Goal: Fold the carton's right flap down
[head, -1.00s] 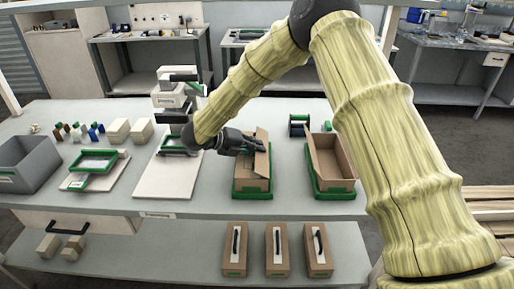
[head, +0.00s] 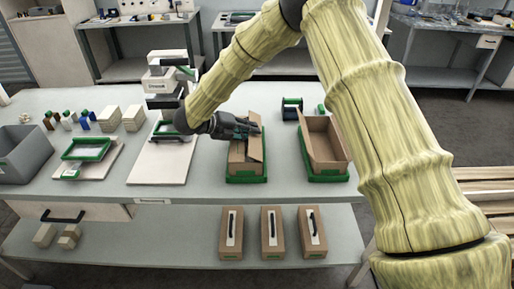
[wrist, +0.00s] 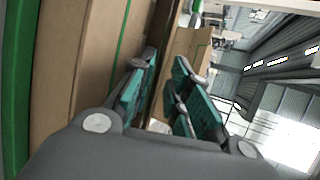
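The carton (head: 237,168) is a brown box in a green tray (head: 246,180) at the middle of the table. Its right flap (head: 257,148) stands up steeply along the right side in the head view. My gripper (head: 250,129) is over the carton's far part, to the left of that flap and close to it. In the wrist view, the teal-padded fingers of my gripper (wrist: 160,92) are apart. Brown carton top (wrist: 95,70) with a green line lies left of them, and a raised cardboard panel (wrist: 187,60) stands beyond them. I cannot tell whether they touch it.
A second open carton (head: 325,145) in a green tray stands to the right. A white board (head: 160,165) and a white machine (head: 166,85) are to the left. A grey bin (head: 22,155) is at the far left. Several cartons with handles (head: 272,235) stand on the lower shelf.

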